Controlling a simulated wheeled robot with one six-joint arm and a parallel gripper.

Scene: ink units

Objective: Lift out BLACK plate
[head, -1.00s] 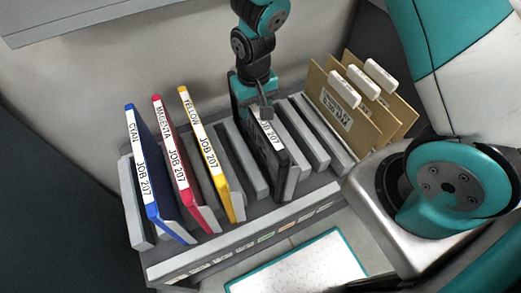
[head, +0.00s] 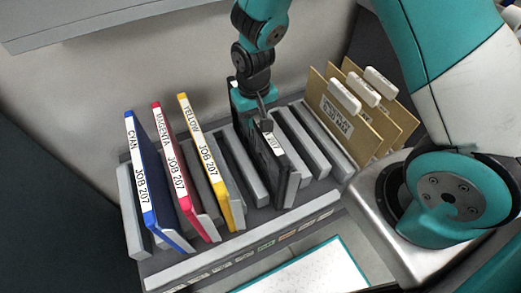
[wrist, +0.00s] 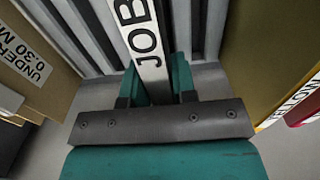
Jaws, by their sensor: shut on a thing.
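The black plate (head: 268,158) stands upright in a slot of the grey rack, right of the yellow plate. Its white label shows "207" in the head view, and "JOB" on the label (wrist: 143,40) in the wrist view. My gripper (head: 262,118) reaches down from above and is shut on the plate's top edge. In the wrist view the teal fingers (wrist: 162,82) lie on either side of the labelled edge. The plate's lower part is hidden in the rack, and my gripper covers part of its top.
Cyan (head: 148,180), magenta (head: 178,175) and yellow (head: 208,165) plates stand to the left in the grey rack (head: 240,240). Empty-looking slots lie beside the black plate. Tan cards (head: 340,120) with white tabs stand at right. A teal-edged white sheet (head: 310,270) lies in front.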

